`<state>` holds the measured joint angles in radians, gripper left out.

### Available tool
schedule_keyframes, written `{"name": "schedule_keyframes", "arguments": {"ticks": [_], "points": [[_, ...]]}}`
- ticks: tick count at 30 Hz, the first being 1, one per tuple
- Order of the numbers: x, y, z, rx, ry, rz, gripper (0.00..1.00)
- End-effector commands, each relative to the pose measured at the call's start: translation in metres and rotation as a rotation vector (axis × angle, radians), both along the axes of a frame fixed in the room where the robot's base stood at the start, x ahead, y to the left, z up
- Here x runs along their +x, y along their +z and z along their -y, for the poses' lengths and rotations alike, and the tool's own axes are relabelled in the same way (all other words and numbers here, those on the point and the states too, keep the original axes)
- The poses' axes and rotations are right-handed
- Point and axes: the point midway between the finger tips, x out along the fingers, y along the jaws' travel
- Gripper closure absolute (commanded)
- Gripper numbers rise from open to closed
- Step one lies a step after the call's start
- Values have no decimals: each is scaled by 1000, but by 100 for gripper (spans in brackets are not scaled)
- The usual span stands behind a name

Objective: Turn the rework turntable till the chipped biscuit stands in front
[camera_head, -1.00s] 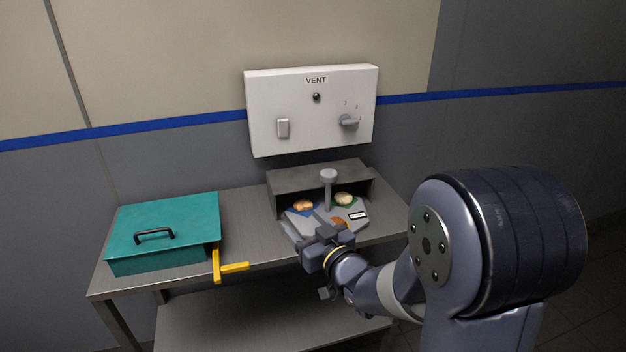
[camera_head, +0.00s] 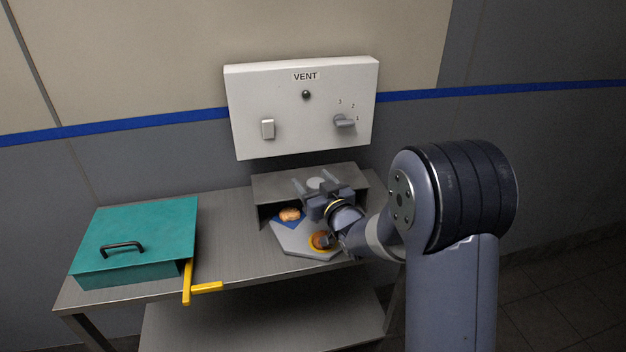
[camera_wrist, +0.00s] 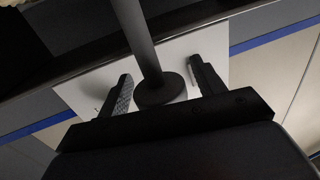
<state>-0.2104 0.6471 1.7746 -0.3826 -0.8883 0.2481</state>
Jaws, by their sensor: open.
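The rework turntable (camera_head: 293,239) is a grey angular plate partly under a grey hood. A biscuit (camera_head: 289,214) on a blue mat lies at its back left. A second biscuit (camera_head: 319,240) lies at the front on an orange-yellow patch, partly covered by my arm. I cannot tell which biscuit is chipped. A round knob (camera_head: 315,184) tops the central post. My gripper (camera_head: 315,188) is open with its fingers on either side of the knob. In the wrist view, the post (camera_wrist: 139,38) and knob (camera_wrist: 160,94) are between the parted fingers (camera_wrist: 163,86).
The grey hood (camera_head: 267,187) stands close behind my gripper. A white VENT panel (camera_head: 300,108) with a switch (camera_head: 267,128) and a dial (camera_head: 345,121) hangs above. A teal box (camera_head: 150,232) and a yellow angle piece (camera_head: 197,287) occupy the bench's left.

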Motion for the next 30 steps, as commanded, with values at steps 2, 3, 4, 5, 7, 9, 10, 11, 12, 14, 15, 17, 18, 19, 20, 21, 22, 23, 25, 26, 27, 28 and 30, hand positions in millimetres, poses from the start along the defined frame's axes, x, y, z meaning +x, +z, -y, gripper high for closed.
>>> {"name": "schedule_keyframes", "arguments": {"ticks": [2,3,4,5,7,9,10,11,12,14,15,17,18,19,20,21,22,23,25,26,27,28,30], "points": [[2,0,-1,0,0,0,36],[2,0,-1,0,0,0,36],[2,0,-1,0,0,0,36],[2,0,-1,0,0,0,36],[2,0,-1,0,0,0,36],[2,0,-1,0,0,0,36],[2,0,-1,0,0,0,39],[2,0,-1,0,0,0,41],[2,0,-1,0,0,0,45],[2,0,-1,0,0,0,50],[2,0,-1,0,0,0,53],[2,0,-1,0,0,0,58],[2,0,-1,0,0,0,61],[2,0,-1,0,0,0,63],[2,0,-1,0,0,0,66],[2,0,-1,0,0,0,69],[2,0,-1,0,0,0,72],[2,0,-1,0,0,0,74],[2,0,-1,0,0,0,80],[2,0,-1,0,0,0,82],[2,0,-1,0,0,0,86],[2,0,-1,0,0,0,88],[2,0,-1,0,0,0,94]]}}
